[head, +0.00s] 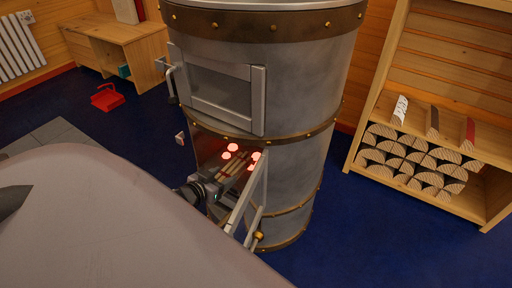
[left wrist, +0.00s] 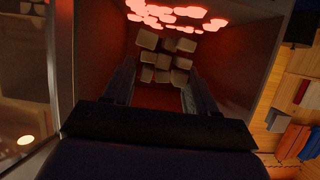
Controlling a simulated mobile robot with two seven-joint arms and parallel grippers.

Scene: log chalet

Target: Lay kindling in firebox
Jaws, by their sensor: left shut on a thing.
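A bundle of kindling (head: 234,168) lies inside the firebox (head: 207,147) in the lower part of the metal stove. Its stick ends (left wrist: 162,60) show in the left wrist view between the fingers. My left gripper (head: 213,184) is at the firebox mouth, shut on the kindling, with its fingers (left wrist: 158,88) reaching inside. Several glowing red embers (head: 233,147) lie beyond and beside the sticks; they also show at the back in the wrist view (left wrist: 175,14). Whether the sticks touch the firebox floor cannot be told. My right gripper is not in view.
The firebox door (head: 246,197) stands open close to the right of my left gripper. A wooden shelf (head: 403,140) at right holds split logs (head: 415,160) and several small upright items. A red dustpan-like tray (head: 107,97) lies on the blue floor near a wooden desk (head: 120,45).

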